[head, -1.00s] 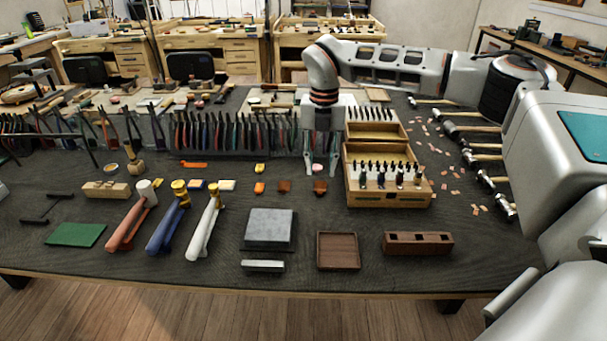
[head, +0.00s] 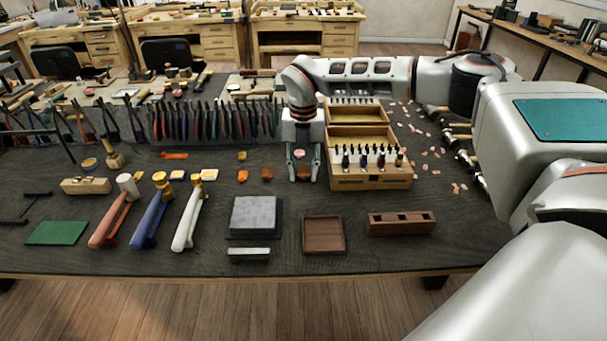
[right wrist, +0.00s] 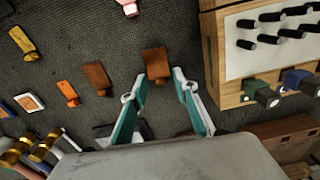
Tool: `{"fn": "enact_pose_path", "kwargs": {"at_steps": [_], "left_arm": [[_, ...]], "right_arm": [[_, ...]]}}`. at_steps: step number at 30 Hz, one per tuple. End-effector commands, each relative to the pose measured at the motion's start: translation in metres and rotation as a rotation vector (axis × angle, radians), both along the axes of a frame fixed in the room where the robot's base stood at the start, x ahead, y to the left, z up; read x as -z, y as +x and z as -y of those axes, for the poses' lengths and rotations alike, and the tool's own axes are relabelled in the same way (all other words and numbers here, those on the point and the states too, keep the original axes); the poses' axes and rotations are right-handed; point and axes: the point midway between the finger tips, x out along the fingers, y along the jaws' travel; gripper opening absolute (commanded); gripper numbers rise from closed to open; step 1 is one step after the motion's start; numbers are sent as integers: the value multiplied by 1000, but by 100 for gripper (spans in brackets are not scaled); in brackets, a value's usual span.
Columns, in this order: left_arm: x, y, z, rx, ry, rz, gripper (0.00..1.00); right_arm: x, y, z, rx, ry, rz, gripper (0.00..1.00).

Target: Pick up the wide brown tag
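Two brown tags lie on the dark bench mat. One brown tag (right wrist: 157,63) lies ahead of and between the fingertips of my right gripper (right wrist: 159,78) in the right wrist view; it looks a little broader than the other. The other brown tag (right wrist: 97,77) lies left of it and also shows in the head view (head: 267,174). In the head view my right gripper (head: 303,176) points down just left of the wooden box, its fingers apart on either side of the first tag. I cannot tell whether they touch it. My left gripper is out of view.
The wooden box (head: 372,182) with small bottles stands close to the right of the gripper. A pliers rack (head: 215,122) stands behind to the left. An orange tag (right wrist: 68,93) lies left of the brown ones. A grey block (head: 255,214) and brown tray (head: 323,235) stand in front.

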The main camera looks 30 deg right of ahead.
Motion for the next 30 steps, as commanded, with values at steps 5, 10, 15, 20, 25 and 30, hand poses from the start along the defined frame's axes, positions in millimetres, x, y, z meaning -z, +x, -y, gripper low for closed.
{"fn": "enact_pose_path", "kwargs": {"at_steps": [5,10,15,20,25,30], "left_arm": [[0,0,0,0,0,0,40],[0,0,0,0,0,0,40],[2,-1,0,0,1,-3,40],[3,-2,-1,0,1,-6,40],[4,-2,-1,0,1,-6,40],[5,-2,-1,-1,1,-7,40]], "right_arm": [[0,0,0,0,0,0,3],[0,0,0,0,0,0,0],[-1,0,0,0,0,0,0],[-5,0,0,0,0,1,0],[-22,1,0,-1,0,4,0],[-57,2,0,-1,0,6,0]]}}
